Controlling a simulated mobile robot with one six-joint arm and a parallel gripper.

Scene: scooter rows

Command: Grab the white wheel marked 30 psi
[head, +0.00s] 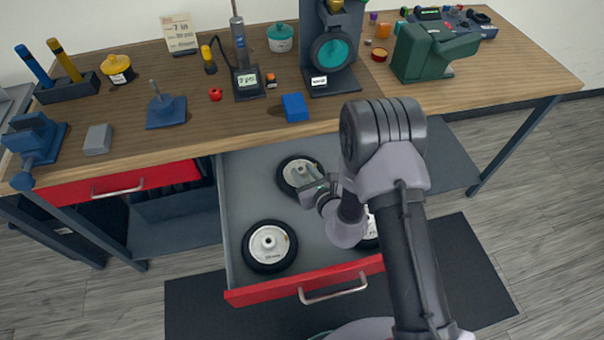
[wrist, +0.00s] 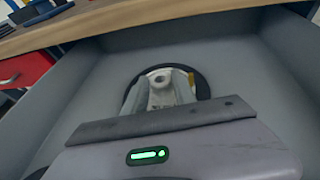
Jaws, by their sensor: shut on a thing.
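Wheels with white hubs and black tyres lie flat in the open grey drawer (head: 233,190). The back wheel (head: 284,177) also shows in the wrist view (wrist: 203,82). My gripper (head: 311,184) reaches down to this back wheel and is shut on its white hub; the fingers also show in the wrist view (wrist: 160,92). A second wheel (head: 270,247) lies at the front left, with small print on its hub that I cannot read. A third wheel (head: 371,232) at the front right is mostly hidden behind my arm. No psi marking is legible on any wheel.
The drawer's red front (head: 262,293) has a metal handle. The wooden bench top (head: 225,132) overhangs the drawer's back. On it stand a pump with a gauge box (head: 248,84), a blue block (head: 295,107), a dark wheel stand (head: 330,55) and a green machine (head: 425,52).

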